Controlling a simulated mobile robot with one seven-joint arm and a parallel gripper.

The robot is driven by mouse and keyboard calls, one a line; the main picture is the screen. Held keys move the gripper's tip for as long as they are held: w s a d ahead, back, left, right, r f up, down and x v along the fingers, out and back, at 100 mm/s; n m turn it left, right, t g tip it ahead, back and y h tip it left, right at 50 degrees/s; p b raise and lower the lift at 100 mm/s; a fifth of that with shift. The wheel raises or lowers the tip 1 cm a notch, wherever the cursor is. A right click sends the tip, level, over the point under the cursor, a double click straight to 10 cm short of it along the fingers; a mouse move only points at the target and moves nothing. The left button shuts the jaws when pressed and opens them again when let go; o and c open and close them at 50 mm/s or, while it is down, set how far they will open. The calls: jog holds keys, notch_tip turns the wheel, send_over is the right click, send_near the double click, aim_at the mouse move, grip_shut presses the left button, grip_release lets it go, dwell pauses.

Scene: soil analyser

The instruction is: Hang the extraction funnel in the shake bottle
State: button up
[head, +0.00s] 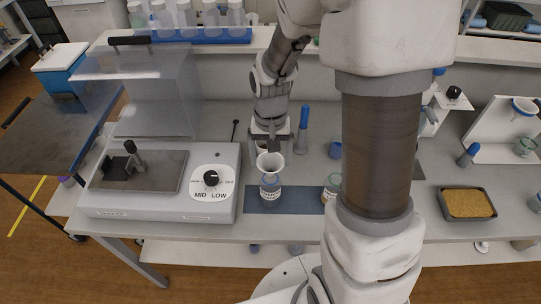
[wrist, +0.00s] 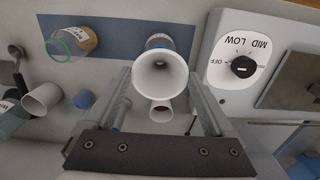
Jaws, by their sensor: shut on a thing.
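The white extraction funnel (head: 270,161) is at the mouth of the labelled shake bottle (head: 270,188), wide end up. In the wrist view I look into the funnel's wide mouth (wrist: 160,75), between the two fingers. My gripper (head: 269,148) is shut on the funnel from the far side; it also shows in the wrist view (wrist: 158,84).
A second bottle (head: 331,187) with a green rim stands on the mat to the right. The shaker (head: 165,185) with its dial is at the left. A soil tray (head: 467,203) is at the right.

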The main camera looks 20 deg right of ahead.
jog(key=shift+f+b, duration=0.45)
jog(key=shift+f, duration=0.35)
jog(key=o, duration=0.5)
jog(key=shift+r, duration=0.15)
jog(key=shift+o, duration=0.2)
notch_tip(320, 180, up, 17)
jog(key=s+r+n+t, duration=0.1)
jog(key=s+r+t, duration=0.1)
jog(key=s, duration=0.5)
jog(key=s+r+n+t, duration=0.2)
jog(key=s+r+t, duration=0.1)
jog(key=s, duration=0.4)
jog(key=shift+n+t+p, duration=0.3)
jog(key=shift+p, duration=0.1)
